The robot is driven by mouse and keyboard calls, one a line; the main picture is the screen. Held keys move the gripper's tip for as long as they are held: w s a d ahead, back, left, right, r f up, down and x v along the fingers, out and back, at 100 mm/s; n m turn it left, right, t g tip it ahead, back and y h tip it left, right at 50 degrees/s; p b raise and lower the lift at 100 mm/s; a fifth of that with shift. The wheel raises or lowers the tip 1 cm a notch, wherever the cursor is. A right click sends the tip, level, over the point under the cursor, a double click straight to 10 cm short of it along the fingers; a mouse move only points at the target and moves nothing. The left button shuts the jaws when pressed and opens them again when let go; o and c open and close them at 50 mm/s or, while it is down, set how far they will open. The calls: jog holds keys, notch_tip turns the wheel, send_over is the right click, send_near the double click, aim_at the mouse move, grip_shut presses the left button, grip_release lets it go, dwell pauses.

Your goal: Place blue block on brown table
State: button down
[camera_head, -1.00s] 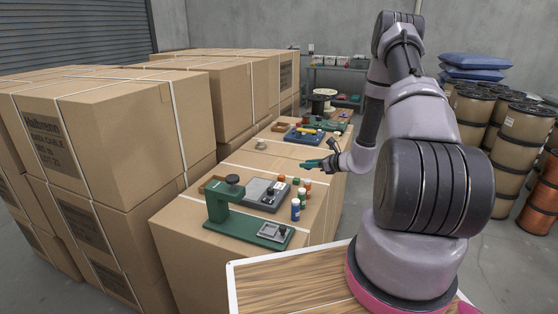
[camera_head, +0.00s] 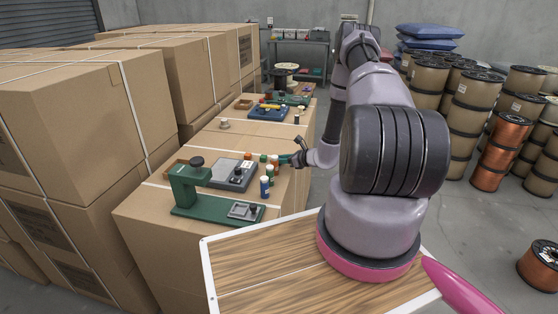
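No clear blue block stands out. A small blue cylinder with a pale top (camera_head: 264,187) stands at the right edge of the near cardboard surface, beside the green press-like device (camera_head: 192,190). No surface is clearly a brown table; a brown wood-grain top (camera_head: 265,262) lies around my arm's base.
Tall cardboard boxes (camera_head: 80,130) crowd the left. A grey device (camera_head: 232,174) and a blue tray (camera_head: 268,112) sit on the cardboard row. A grey shelf (camera_head: 300,55) stands behind.

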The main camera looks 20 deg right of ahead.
jog(key=shift+f, duration=0.15)
jog(key=c, duration=0.6)
grip_release()
